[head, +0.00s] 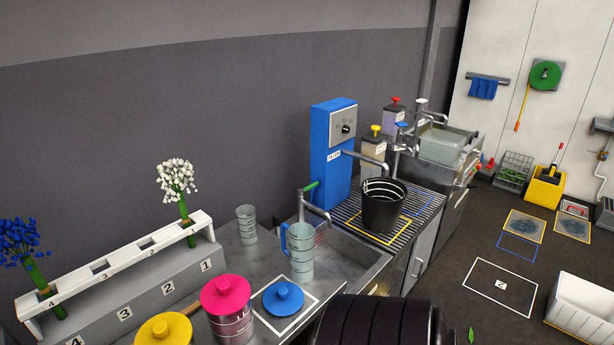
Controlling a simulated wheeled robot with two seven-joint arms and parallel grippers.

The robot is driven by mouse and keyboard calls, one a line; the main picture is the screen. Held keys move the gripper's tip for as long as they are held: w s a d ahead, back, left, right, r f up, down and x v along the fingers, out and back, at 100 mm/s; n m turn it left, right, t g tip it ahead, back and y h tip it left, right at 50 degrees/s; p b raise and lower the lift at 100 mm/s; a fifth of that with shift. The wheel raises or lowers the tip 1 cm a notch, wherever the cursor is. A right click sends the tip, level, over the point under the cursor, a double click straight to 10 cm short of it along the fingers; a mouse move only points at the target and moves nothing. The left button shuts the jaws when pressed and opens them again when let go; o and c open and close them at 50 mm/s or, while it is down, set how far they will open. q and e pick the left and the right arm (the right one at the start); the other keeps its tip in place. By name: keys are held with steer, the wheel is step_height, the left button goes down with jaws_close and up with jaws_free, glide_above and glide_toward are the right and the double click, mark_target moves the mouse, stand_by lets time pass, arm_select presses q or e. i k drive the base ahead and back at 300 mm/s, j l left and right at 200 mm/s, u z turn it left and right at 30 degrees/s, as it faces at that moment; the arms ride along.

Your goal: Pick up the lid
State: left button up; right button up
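A blue lid (284,299) with a round knob lies flat inside a white square outline on the grey counter. A pink lid (225,295) sits on a metal canister (232,328) just left of it. A yellow lid (164,331) shows at the bottom edge, and what is under it is mostly cut off. Neither of my grippers is in view.
A clear jug with a blue handle (300,252) and a clear beaker (246,224) stand behind the blue lid. A sink (345,258) and a black bucket (382,212) are to the right. A dark ribbed shape (380,325), which I cannot identify, fills the bottom centre. A numbered flower rack (120,258) stands left.

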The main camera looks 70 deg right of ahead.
mark_target(283, 298)
steer(key=z, duration=2)
